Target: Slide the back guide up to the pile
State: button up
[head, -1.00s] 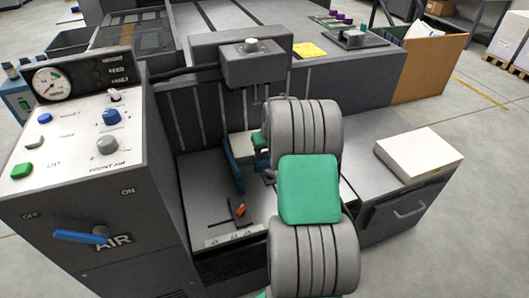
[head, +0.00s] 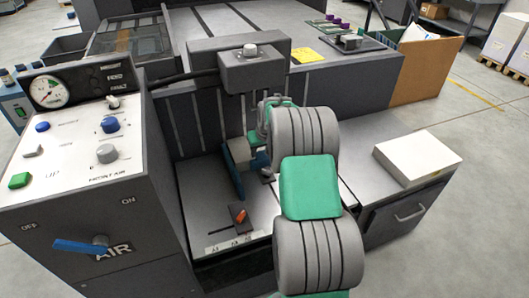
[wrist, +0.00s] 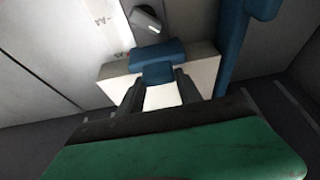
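The pile (wrist: 199,77) is a pale block, with a blue guide block (wrist: 157,52) lying against it in the wrist view. I take this block to be the back guide. Its short blue tab lies between the two dark fingertips of my gripper (wrist: 158,80). The fingers stand apart, close to the tab's sides; whether they press on it is unclear. In the head view the pile (head: 240,150) stands by a long blue upright guide (head: 232,178), with a blue part (head: 260,161) at its right. My forearm hides much of the gripper there.
The feeder bed (head: 205,205) has a small plate with an orange lever (head: 240,215). A grey head unit (head: 252,70) overhangs the pile. The control console (head: 75,160) stands at the left. A white paper stack (head: 415,158) lies on the side cabinet at the right.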

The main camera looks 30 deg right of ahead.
jog(key=o, duration=0.4)
jog(key=p+v, duration=0.1)
jog(key=v, duration=0.6)
jog(key=shift+s+r+p, duration=0.1)
jog(key=shift+r+p, duration=0.25)
jog(key=shift+p, duration=0.05)
